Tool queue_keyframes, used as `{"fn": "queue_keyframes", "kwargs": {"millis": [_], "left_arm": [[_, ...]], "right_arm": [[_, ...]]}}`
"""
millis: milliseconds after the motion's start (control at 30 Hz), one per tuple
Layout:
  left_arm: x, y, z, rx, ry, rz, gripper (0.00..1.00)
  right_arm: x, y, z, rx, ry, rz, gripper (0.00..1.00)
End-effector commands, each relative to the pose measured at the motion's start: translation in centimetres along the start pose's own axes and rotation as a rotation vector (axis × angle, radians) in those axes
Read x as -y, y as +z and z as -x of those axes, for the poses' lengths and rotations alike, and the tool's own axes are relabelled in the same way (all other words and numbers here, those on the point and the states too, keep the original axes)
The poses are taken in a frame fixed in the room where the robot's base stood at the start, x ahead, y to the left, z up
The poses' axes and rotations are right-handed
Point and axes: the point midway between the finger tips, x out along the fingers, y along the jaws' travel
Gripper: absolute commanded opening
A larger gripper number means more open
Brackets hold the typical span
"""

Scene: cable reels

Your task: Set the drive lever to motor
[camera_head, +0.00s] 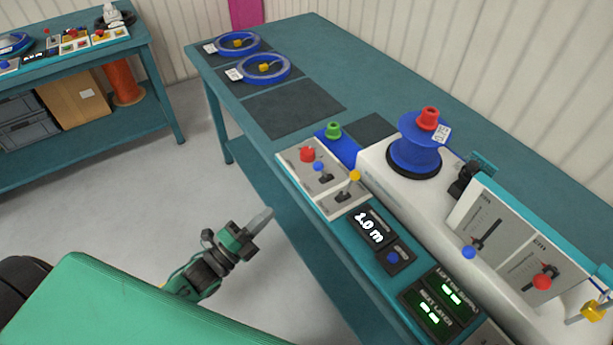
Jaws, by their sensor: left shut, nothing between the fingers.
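A light control panel (318,184) sits near the table's front edge. It carries a red knob (307,154), a blue knob (318,166) and two small dark levers, one at the middle (324,177) and one lower, a yellow-tipped lever (349,187). Their labels are too small to read, so I cannot tell which is the drive lever or its setting. My left gripper (262,217) is shut and empty, off the table's front edge, left of and below the panel and apart from it. My right gripper is not in view.
A white machine (378,168) bears a blue reel (414,158) and slider panels (485,225). A display (371,226) reads 1.0 m. Blue reels (265,68) lie on mats at the far end. An empty mat (292,106) lies between. Another bench (110,60) stands at left.

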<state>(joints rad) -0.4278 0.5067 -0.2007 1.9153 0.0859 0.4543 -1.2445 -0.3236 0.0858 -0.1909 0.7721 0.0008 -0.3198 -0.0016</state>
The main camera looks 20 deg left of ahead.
Motion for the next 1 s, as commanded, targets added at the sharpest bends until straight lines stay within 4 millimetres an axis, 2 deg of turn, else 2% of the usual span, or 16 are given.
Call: {"fn": "queue_keyframes", "kwargs": {"millis": [233,367,1000], "left_arm": [[0.0,0.0,-0.3,0.001,0.001,0.001,0.00],[0.1,0.1,-1.4,0.002,0.000,0.001,0.00],[0.1,0.1,-11.6,0.002,0.002,0.002,0.00]], "right_arm": [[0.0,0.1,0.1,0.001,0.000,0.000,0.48],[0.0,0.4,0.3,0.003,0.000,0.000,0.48],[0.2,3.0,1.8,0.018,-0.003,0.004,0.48]]}}
